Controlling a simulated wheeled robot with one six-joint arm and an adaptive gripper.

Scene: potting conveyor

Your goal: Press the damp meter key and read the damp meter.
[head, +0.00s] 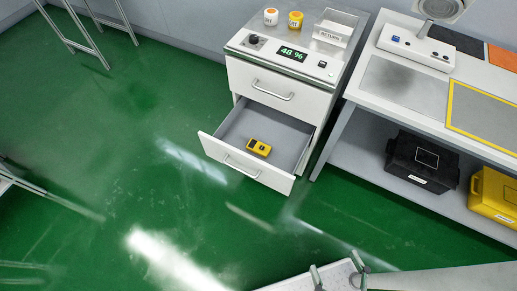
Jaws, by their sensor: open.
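The sloped front panel (278,52) on top of the white drawer cabinet has a lit green display (292,53) that reads 48 %. A small dark key (322,64) sits to the display's right, and a black knob (253,39) to its left. A yellow handheld device (259,147) with dark parts on its face lies in the open lower drawer (247,172); its reading is too small to tell. I cannot tell from labels which is the damp meter. My gripper (336,263) is open at the bottom edge, apart from the cabinet and drawer, with nothing seen between its fingers.
A white jar (271,17), a yellow jar (295,21) and a clear holder labelled RETURN (333,33) stand on the cabinet. The bench (420,110) at right has a black crate (422,162) and yellow crate (494,197) below. Green floor (120,150) is clear left of the drawer.

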